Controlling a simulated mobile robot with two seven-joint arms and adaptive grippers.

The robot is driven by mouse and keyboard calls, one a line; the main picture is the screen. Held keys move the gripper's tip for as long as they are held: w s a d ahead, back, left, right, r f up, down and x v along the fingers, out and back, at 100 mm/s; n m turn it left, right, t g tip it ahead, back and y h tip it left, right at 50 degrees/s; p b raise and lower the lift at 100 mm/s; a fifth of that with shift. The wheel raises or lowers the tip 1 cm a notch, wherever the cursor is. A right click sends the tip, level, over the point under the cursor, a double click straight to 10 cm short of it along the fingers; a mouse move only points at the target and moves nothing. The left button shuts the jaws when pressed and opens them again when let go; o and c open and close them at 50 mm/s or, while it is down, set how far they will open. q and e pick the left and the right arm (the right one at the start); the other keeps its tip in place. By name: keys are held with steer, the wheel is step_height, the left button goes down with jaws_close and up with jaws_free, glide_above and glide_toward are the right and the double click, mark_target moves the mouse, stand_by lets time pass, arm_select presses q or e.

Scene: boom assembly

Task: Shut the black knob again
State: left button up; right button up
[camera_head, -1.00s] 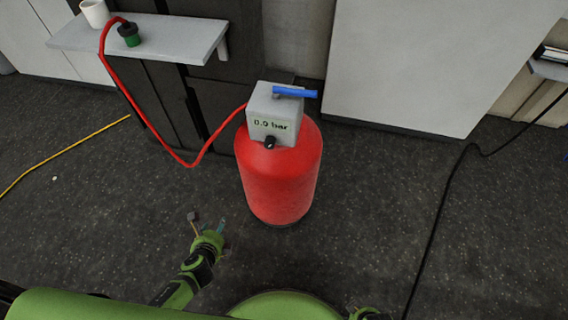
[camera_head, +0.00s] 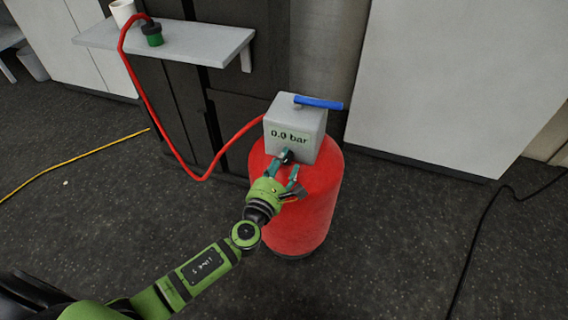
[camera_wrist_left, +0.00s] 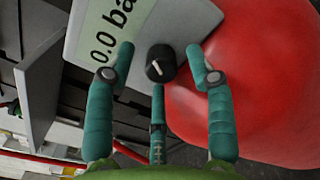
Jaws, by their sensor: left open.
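The black knob (camera_wrist_left: 160,64) sits on the front of the grey box (camera_head: 300,120), below the display reading "0.0 bar". A pale pointer line shows on the knob in the left wrist view. The grey box sits on top of the red tank (camera_head: 318,205). My left gripper (camera_head: 290,166) is open in front of the box; in the left wrist view its teal fingers (camera_wrist_left: 161,68) stand on both sides of the knob, apart from it. In the head view the fingers partly cover the knob (camera_head: 286,156). My right gripper is not in view.
A blue lever (camera_head: 320,103) sticks out on top of the box. A red hose (camera_head: 150,105) runs from the box to a green and black fitting (camera_head: 152,34) on a grey shelf (camera_head: 190,42). A yellow cable (camera_head: 80,163) and a black cable (camera_head: 478,232) lie on the floor.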

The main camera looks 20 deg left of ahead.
arm_select(q)
steer(key=shift+w, duration=0.3)
jaws_close()
